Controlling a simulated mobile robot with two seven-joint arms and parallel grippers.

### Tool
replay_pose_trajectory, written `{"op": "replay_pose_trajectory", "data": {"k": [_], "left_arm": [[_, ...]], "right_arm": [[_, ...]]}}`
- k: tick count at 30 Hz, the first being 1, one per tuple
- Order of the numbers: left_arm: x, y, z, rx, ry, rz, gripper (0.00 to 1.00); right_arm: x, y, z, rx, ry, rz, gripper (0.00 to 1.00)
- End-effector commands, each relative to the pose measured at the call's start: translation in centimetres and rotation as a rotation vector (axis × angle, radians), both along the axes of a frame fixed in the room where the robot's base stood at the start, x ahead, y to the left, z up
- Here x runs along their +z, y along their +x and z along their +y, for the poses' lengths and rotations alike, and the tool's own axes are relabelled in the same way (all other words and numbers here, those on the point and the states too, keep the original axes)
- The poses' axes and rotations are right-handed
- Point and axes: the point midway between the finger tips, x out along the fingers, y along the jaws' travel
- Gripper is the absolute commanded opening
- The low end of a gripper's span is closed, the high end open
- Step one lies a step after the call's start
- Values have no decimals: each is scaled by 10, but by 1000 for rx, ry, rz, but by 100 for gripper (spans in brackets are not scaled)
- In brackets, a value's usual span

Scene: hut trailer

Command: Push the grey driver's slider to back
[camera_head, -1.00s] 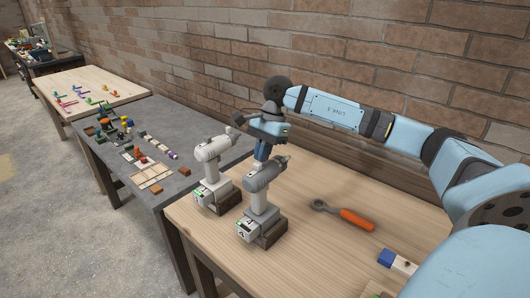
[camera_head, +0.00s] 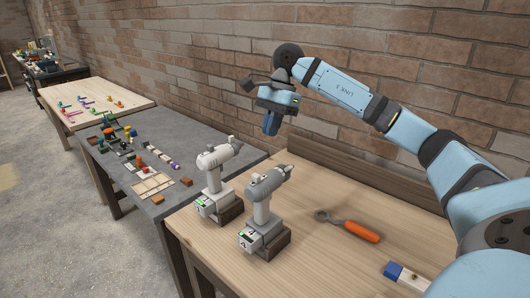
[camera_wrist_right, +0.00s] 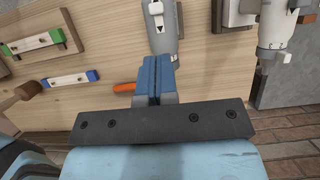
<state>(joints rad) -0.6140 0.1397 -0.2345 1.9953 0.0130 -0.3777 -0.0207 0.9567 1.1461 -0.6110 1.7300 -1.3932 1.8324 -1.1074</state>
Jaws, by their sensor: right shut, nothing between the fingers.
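The grey driver (camera_head: 262,210) stands upright in its dark base on the wooden table, its nose pointing up and right. In the wrist view the grey driver (camera_wrist_right: 163,42) is just beyond my fingertips. My right gripper (camera_head: 271,127) is shut and empty, with blue fingers pointing down. It is above and behind the grey driver, apart from it. My left gripper is not in view.
An orange-handled tool (camera_head: 349,227) lies right of the drivers. A blue-ended block (camera_head: 404,277) lies near the right front. A brick wall (camera_head: 220,50) rises behind the table. A grey table (camera_head: 165,205) with small parts stands to the left.

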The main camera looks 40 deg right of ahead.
Motion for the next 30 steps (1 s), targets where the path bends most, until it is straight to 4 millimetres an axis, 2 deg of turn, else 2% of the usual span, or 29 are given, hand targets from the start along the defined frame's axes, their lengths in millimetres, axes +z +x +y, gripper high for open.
{"op": "replay_pose_trajectory", "data": {"k": [3,9,30], "left_arm": [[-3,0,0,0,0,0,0],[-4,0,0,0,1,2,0],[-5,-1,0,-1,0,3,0]], "right_arm": [[20,1,-8,0,0,-3,0],[36,1,-14,0,0,-1,0],[38,1,-15,0,0,0,0]]}}
